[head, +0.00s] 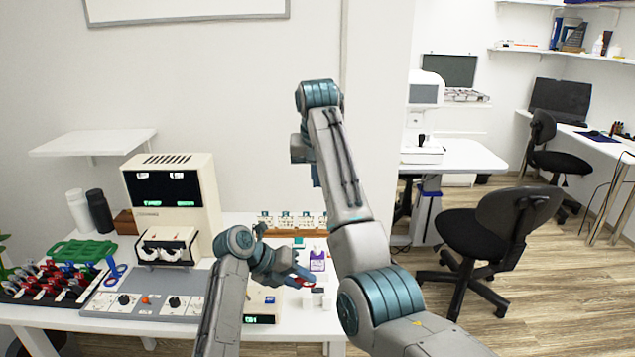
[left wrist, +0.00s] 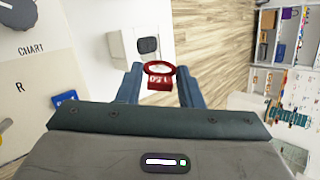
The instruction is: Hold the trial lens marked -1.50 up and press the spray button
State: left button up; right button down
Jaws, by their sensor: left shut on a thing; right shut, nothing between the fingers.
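My left gripper (head: 301,279) is shut on a small red-rimmed trial lens (left wrist: 158,76), held up above the table. It also shows in the left wrist view (left wrist: 158,92), with the red tab between its fingers. The tab's pale marking appears upside down and looks like 1.50; I cannot read a sign. In the head view only a bit of red shows at the fingertips. My right gripper (head: 316,176) is shut and empty, high in front of the wall, partly hidden by its own arm. A white block with a dark pad (left wrist: 148,45) lies beyond the lens; I cannot tell whether it is the spray button.
A beige box with a green display (head: 262,319) stands below my left gripper. Behind are a purple-labelled bottle (head: 317,260) and a brown lens rack (head: 290,233). A beige cabinet (head: 172,190), a grey knob panel (head: 140,304) and a rack of red and black parts (head: 55,283) fill the left.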

pick_arm(q)
jog(key=s+r+p, duration=0.4)
jog(key=r, duration=0.1)
dwell(0.7)
